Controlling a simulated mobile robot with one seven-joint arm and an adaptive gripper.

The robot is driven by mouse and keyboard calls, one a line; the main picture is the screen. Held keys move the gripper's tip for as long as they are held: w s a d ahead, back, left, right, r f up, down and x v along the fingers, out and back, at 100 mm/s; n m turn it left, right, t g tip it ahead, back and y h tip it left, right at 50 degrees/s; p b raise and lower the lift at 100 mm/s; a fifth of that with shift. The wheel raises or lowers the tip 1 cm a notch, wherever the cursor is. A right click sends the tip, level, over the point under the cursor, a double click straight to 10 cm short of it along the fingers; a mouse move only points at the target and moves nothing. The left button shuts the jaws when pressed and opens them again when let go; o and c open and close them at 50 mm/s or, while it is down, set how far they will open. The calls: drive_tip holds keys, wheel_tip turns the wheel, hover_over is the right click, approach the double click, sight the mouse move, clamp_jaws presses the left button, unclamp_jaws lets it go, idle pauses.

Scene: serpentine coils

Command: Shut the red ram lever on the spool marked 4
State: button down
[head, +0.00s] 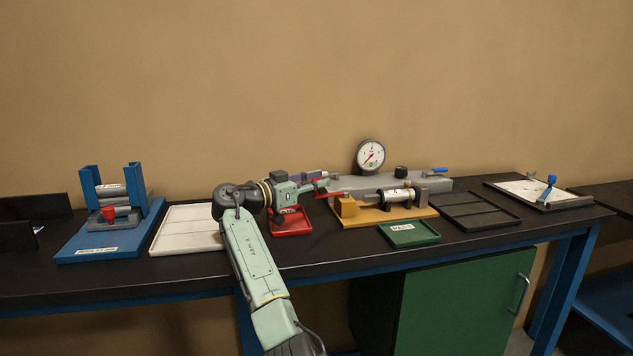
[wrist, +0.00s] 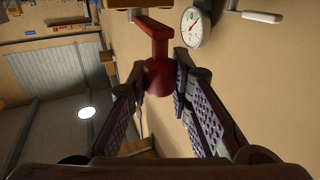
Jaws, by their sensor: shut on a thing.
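The red ram lever (head: 328,194) sticks out to the left of the yellow fixture (head: 374,214). A pale spool (head: 396,196) lies on its side in this fixture between end blocks; its dark mark is too small to read surely. My gripper (head: 319,185) is at the lever's left end. In the wrist view the lever's round red knob (wrist: 160,78) sits between the two fingers of my gripper (wrist: 160,92), which is shut on it. The red arm reaches away from the knob to a crossbar. The spool is not visible in the wrist view.
A grey block (head: 352,184) with a gauge (head: 371,155) and a blue-handled valve (head: 438,170) stands behind the fixture. A red tray (head: 291,229) lies below my gripper, and a green tray (head: 409,240) in front. A blue stand (head: 85,235) holds cylinders at left.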

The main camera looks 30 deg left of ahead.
drive_tip(key=shift+r, duration=0.1)
drive_tip(key=c, duration=1.4)
unclamp_jaws()
drive_tip(key=v, duration=1.2)
drive_tip(key=shift+w, duration=0.1)
